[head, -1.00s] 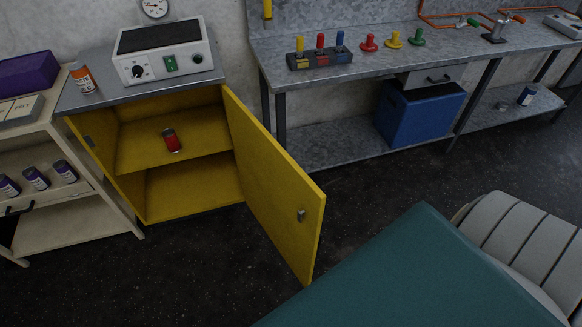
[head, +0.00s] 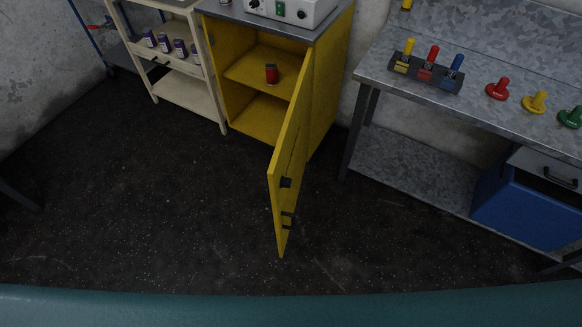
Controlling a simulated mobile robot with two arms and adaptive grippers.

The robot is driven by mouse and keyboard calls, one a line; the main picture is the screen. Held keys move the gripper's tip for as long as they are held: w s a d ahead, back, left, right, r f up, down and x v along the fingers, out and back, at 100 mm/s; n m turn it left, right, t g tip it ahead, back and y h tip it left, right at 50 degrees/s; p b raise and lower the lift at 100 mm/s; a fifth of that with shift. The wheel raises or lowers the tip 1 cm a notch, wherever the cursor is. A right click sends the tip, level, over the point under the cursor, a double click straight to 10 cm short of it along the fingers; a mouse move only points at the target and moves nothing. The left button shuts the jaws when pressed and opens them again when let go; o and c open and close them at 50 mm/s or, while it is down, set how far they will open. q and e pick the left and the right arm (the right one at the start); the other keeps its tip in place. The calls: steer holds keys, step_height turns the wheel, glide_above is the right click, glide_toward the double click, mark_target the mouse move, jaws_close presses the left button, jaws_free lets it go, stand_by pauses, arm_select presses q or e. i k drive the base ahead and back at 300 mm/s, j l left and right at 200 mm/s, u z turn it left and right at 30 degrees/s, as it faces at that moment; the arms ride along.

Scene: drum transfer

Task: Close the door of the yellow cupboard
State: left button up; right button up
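The yellow cupboard (head: 331,100) stands against the back wall at the upper middle of the head view. Its door (head: 289,160) is hinged on the right side and stands wide open, swung out toward me. Inside, a small red can (head: 271,73) stands on the shelf. Neither of my grippers is in view.
A cream shelf cart (head: 196,92) with purple-labelled jars stands left of the cupboard. A grey metal workbench (head: 440,97) with coloured pegs and a blue bin (head: 525,210) is on the right. Dark floor (head: 140,220) is clear in front and to the left.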

mark_target(289, 158)
steer(key=i+l+u, duration=0.15)
steer(key=l, duration=0.2)
steer(key=i+l+u, duration=0.35)
steer(key=l, duration=0.35)
